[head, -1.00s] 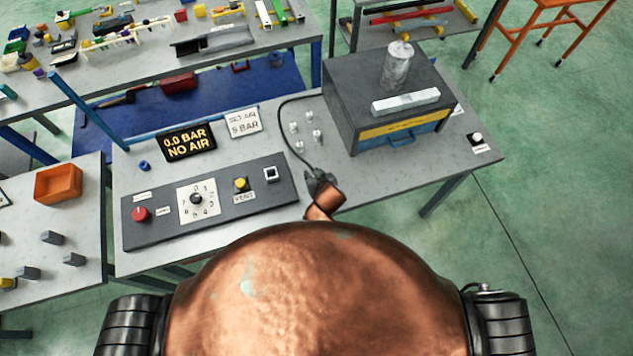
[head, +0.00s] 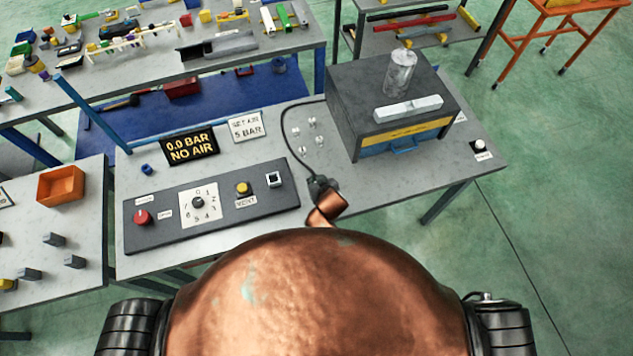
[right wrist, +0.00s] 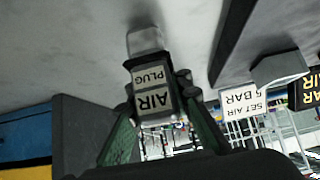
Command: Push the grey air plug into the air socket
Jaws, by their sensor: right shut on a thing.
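My right gripper (head: 322,188) is shut on the grey air plug (right wrist: 150,88), whose "AIR PLUG" label shows upside down between the fingers in the right wrist view. In the head view the gripper hides most of the plug, and a dark hose (head: 287,127) runs from it back towards the grey box. The gripper is just right of the dark control panel. A white-framed square opening (head: 274,180) on the panel's right end looks like the air socket; it is left of the gripper and apart from it. My left gripper is out of view.
The panel (head: 160,232) carries a red knob (head: 142,216), a dial (head: 198,203) and a yellow button (head: 242,188). A sign (head: 190,147) reads "0.0 BAR NO AIR". Several small pale pegs stand behind the gripper. A grey box (head: 345,100) stands back right.

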